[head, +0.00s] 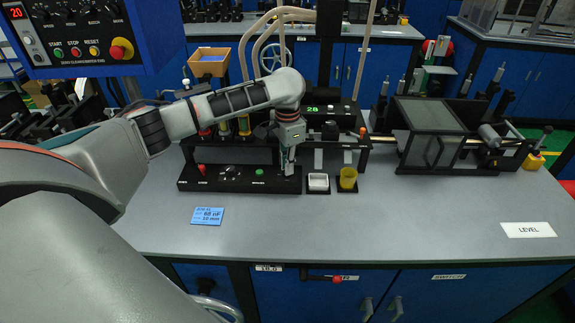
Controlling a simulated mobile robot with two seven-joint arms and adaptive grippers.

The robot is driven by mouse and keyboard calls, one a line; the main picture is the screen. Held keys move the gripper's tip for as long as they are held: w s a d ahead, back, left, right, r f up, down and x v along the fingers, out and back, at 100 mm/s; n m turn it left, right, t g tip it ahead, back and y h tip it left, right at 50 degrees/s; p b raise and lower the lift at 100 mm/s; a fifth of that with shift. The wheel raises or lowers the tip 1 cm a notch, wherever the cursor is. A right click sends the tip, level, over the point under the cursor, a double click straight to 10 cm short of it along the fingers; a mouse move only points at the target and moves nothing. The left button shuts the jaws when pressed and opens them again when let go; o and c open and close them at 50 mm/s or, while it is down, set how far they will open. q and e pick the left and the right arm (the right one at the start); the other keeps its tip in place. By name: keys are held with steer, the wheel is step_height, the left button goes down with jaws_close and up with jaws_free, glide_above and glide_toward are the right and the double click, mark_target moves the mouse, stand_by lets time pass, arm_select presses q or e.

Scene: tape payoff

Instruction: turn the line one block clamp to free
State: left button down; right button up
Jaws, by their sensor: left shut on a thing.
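My left arm reaches in from the left, and its gripper (288,168) points down at the right end of a low black control panel (222,185). The gripper is shut on a small part there, which I take for the line one block clamp. The fingers hide the part, so its shape and turned position cannot be told. On the same panel are a red knob (201,169), dark knobs in the middle and a green button (260,171). My right gripper is not in view.
A white tray (318,182) and a yellow cup (348,179) stand right of the panel. Behind is a black rack with a green display (312,109). A dark boxed machine (430,115) stands at right. The grey bench front (380,225) is mostly clear, with a blue card (207,216).

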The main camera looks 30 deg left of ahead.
arm_select(q)
steer(key=m, duration=0.5)
steer(key=shift+r+m, duration=0.1)
steer(key=shift+m, duration=0.2)
stand_by(0.4)
steer(key=c, duration=2.2)
jaws_free()
steer(key=shift+o, duration=0.2)
step_height(320, 180, up, 12)
steer(key=shift+s, duration=0.1)
